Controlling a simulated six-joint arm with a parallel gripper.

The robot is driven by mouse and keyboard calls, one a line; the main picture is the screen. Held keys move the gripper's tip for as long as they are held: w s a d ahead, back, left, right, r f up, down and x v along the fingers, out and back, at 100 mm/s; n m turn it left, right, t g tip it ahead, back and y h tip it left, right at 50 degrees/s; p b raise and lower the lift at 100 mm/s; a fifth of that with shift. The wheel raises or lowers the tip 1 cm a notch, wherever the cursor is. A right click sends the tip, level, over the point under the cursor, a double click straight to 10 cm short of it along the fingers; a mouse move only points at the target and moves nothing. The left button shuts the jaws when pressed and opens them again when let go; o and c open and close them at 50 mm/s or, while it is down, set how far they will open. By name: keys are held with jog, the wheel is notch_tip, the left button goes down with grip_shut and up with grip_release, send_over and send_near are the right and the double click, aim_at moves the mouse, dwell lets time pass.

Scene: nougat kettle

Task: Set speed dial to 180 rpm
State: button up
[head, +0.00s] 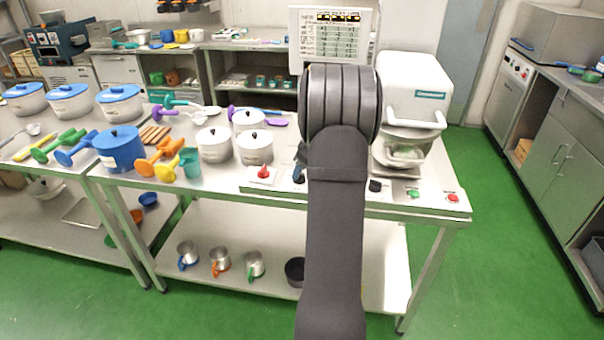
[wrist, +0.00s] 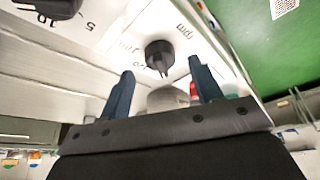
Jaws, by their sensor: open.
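The speed dial (wrist: 160,54) is a black knob on a white panel in the wrist view, with "rpm" lettering beside it. Its exact setting cannot be read. My gripper (wrist: 161,66) has two blue fingers, open, one on each side of the dial in the picture. The fingers look apart from the knob; whether they are down at its height I cannot tell. In the head view my arm covers the middle of the panel and most of the gripper. A black knob (head: 375,186) shows right of the arm there.
Another black dial (wrist: 50,7), marked 5 and 10, is at the upper left in the wrist view. A red knob (head: 263,173), a green button (head: 413,193) and a red button (head: 452,198) line the table front. White pots (head: 214,146) stand left; a white mixer (head: 412,95) stands behind.

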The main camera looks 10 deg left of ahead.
jog(key=shift+x, duration=1.45)
jog(key=shift+c, duration=0.5)
jog(key=c, duration=0.9)
